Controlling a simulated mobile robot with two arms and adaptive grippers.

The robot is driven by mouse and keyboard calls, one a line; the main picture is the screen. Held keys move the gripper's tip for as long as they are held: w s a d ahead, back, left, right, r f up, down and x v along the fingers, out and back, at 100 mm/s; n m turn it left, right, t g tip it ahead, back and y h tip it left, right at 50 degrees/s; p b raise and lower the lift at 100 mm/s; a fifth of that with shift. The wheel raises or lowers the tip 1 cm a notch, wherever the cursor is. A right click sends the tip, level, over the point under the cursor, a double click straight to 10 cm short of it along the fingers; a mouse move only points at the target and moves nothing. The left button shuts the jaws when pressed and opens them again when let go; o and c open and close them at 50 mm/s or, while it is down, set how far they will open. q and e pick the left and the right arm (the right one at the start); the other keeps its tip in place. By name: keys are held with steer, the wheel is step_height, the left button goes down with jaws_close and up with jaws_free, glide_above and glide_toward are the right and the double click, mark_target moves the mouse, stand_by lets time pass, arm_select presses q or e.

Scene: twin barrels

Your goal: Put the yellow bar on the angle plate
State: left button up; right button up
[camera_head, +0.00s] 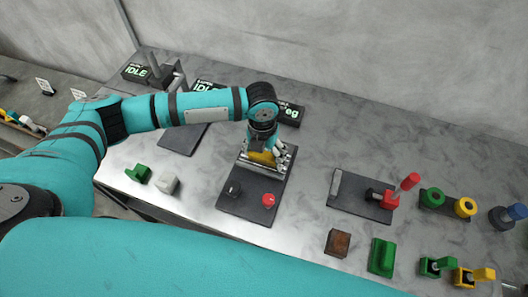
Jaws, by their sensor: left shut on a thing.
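The yellow bar (262,158) is in the jaws of my left gripper (265,150), near the middle of the view. The gripper points down and is shut on the bar, covering part of it. Directly below and around the bar is a bright metal fixture, which looks like the angle plate (283,169), at the far end of a dark base plate (250,197). The gripper hides part of this fixture. I cannot tell whether the bar touches it. My right gripper is out of view.
The base plate carries a black knob (233,189) and a red button (268,200). Green (138,173) and white (168,183) blocks lie left. A plate with a red-handled clamp (390,197) stands right. A brown block (338,242) and green block (382,256) lie near the front.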

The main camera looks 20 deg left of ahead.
arm_select(q)
steer(key=o, duration=1.2)
steer(key=shift+f, duration=0.15)
steer(key=o, duration=0.4)
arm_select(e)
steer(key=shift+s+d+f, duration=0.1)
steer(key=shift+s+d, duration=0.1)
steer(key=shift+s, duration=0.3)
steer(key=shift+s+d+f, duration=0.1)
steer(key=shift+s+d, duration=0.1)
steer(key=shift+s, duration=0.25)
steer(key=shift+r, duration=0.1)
arm_select(q)
step_height(320, 180, up, 12)
steer(key=b, duration=0.1)
steer(key=shift+a+r+b, duration=0.15)
steer(key=shift+r+b, duration=0.05)
steer(key=shift+b, duration=0.15)
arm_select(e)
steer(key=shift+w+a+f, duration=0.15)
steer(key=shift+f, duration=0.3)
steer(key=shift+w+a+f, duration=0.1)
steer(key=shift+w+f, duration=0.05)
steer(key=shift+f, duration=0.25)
